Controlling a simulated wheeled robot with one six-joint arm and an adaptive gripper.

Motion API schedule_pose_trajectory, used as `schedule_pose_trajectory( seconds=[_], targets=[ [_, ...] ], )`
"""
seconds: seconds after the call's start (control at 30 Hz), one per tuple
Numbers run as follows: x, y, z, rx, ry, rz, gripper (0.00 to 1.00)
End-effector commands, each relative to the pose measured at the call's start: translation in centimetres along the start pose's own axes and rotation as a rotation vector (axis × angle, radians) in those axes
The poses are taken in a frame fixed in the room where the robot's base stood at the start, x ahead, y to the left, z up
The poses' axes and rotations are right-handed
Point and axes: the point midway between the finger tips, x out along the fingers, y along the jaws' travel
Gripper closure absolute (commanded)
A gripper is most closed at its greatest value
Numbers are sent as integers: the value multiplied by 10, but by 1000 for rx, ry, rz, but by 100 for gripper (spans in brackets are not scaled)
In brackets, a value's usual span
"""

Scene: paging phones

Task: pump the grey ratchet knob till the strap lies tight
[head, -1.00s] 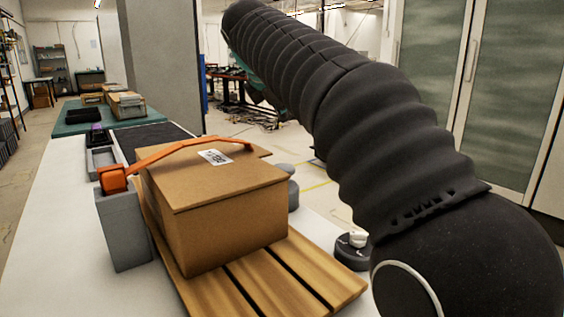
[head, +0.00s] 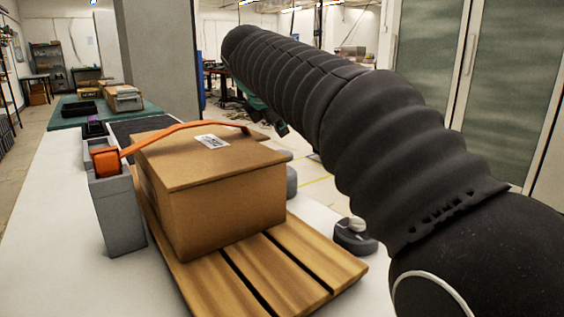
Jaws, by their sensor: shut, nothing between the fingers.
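The orange strap (head: 185,127) runs from an orange piece (head: 105,161) on a grey post (head: 119,215) over the cardboard box (head: 225,205). My gripper (head: 269,119) is small and dark at the far end of my arm, beyond the box. It is shut and empty, apart from the strap.
The box sits on a wooden slatted pallet (head: 255,275) on the white table (head: 60,245). A dark round base with a pale knob (head: 356,234) stands right of the pallet, near my arm. Grey bins (head: 97,133) stand behind the post.

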Motion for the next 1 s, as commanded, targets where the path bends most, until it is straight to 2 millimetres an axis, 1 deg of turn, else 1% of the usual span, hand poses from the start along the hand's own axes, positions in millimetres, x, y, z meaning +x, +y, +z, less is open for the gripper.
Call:
schedule_pose_trajectory(
  seconds=[0.03,0.1,0.3,1.0],
  targets=[
    [5,-4,-4,0,0,0,100],
    [9,-7,-6,-1,0,0,100],
    [14,-10,-10,0,0,1,100],
    [15,-11,-10,1,-1,0,100]
  ],
)
